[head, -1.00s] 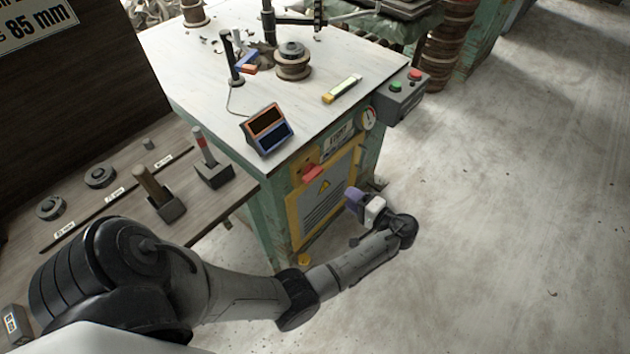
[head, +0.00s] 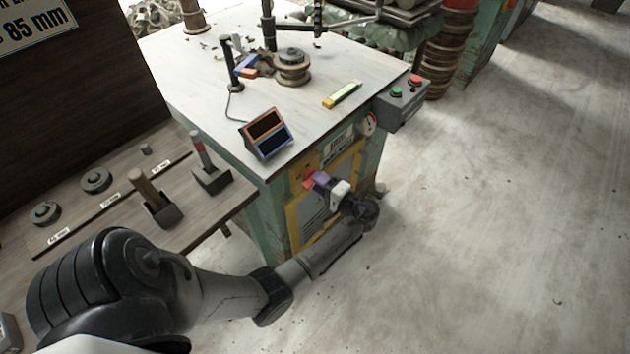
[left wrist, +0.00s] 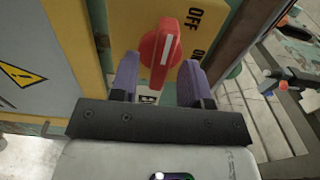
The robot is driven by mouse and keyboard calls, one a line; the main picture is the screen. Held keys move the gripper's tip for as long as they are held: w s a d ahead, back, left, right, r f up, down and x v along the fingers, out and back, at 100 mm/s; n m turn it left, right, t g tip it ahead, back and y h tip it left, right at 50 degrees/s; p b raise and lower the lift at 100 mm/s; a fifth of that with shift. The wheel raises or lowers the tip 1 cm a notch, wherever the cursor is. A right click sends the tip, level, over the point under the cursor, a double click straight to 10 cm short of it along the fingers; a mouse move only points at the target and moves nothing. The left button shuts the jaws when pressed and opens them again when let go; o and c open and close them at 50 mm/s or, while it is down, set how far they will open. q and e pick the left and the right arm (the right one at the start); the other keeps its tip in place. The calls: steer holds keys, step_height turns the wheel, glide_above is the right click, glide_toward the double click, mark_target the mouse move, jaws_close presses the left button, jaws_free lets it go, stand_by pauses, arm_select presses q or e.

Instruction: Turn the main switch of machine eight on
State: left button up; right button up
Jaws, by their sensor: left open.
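The red main switch (head: 308,183) sits on the yellow front panel of the green machine in the head view. In the left wrist view, its red handle (left wrist: 160,52) with a white stripe stands on a yellow plate (left wrist: 125,22). OFF is printed at the upper right and a partly hidden label, seemingly ON, is below it. The stripe runs nearly upright in that picture. My left gripper (left wrist: 160,68) is open, with one purple finger on each side of the handle; contact cannot be told. It also shows in the head view (head: 324,181). My right gripper is out of view.
The machine's white top (head: 210,80) holds a blue-orange display (head: 266,134) and a yellow-ended tool (head: 342,95). A button box (head: 402,100) juts from its right corner. A wooden bench (head: 120,215) stands left. The floor at right is clear.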

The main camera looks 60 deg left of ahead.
arm_select(q)
steer(key=shift+x, duration=0.95)
jaws_close()
